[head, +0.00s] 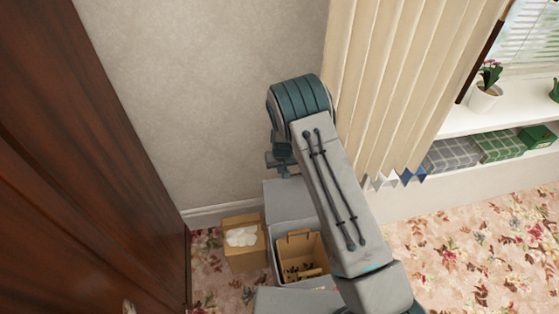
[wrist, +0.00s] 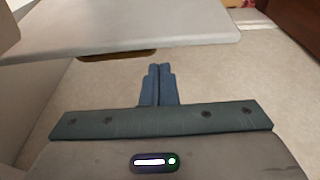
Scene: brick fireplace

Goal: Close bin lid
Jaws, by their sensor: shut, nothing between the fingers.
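In the head view, a grey panel (head: 288,200), which looks like the raised bin lid, stands near the wall. In front of it is an open-topped container with tan inner walls (head: 290,262) and small dark items inside. My arm covers their right side. My gripper (head: 279,163) is partly hidden by my wrist, above the panel's upper edge. In the wrist view, my gripper (wrist: 159,68) has its two fingers together, with nothing between them. A pale flat panel (wrist: 130,28), probably the lid, lies just beyond the fingertips; I cannot tell if they touch.
A cardboard box (head: 243,258) with white contents stands left of the bin. A dark wooden door (head: 95,170) is at the left. The beige wall (head: 205,100) is behind, and a pleated curtain (head: 385,90) hangs at the right. Flowered carpet (head: 480,240) is clear at the right.

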